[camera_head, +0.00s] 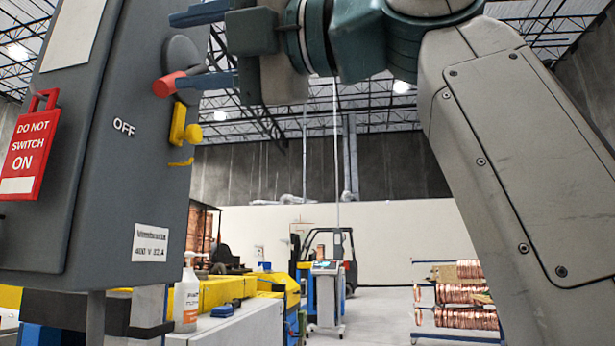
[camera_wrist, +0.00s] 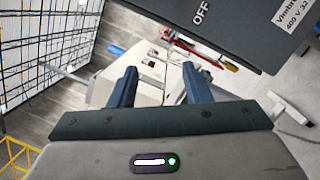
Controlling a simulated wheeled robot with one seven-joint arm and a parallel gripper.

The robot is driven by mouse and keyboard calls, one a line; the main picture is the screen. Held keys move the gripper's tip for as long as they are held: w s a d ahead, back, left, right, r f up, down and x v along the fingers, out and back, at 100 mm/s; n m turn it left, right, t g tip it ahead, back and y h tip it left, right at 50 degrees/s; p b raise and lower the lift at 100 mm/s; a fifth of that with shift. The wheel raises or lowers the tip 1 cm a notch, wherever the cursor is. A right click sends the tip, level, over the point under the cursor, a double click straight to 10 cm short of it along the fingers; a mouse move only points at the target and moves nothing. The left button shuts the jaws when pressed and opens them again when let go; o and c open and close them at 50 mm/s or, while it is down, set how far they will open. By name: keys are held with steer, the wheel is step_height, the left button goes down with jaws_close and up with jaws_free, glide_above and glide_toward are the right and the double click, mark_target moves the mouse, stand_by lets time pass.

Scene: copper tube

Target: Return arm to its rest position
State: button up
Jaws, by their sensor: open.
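My gripper (camera_head: 185,50) is at the top of the head view, in front of the grey switch box (camera_head: 125,150). Its two blue fingers are apart with nothing held between them; they also show in the wrist view (camera_wrist: 158,72). A red-ended handle (camera_head: 167,85) on the box's right side lies by the lower finger's tip in the picture; I cannot tell whether they touch. My arm runs from the gripper across the top and down the right side of the head view.
A red "DO NOT SWITCH ON" tag (camera_head: 30,155) hangs on the box front. A yellow latch (camera_head: 180,125) sticks out of its side. A spray bottle (camera_head: 187,295) stands below. Copper coils (camera_head: 465,318) sit on a rack beyond. A forklift (camera_head: 340,255) is far back.

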steer(key=w+a+f+m+t+h+p, duration=0.25)
steer(key=w+a+m+h+p, duration=0.2)
steer(key=w+m, duration=0.3)
steer(key=w+d+f+m+h+p, duration=0.4)
steer(key=w+d+f+m+p, duration=0.15)
steer(key=f+m, duration=0.2)
steer(key=w+d+f+m+h+p, duration=0.45)
steer(key=w+f+m, duration=0.25)
steer(key=f, duration=0.2)
steer(key=s+d+f+m+g+h+p, duration=0.35)
steer(key=d+f+m+p, duration=0.55)
steer(key=d+f, duration=0.45)
steer(key=s+d+f+m+g+h+p, duration=0.2)
steer(key=s+d+f+m, duration=0.4)
steer(key=s+f, duration=0.4)
steer(key=shift+s+d+f+m+p, duration=0.2)
steer(key=shift+s+f+m+p, duration=0.1)
steer(key=shift+s+m+p, duration=0.3)
steer(key=shift+f, duration=0.1)
steer(key=shift+c, duration=0.8)
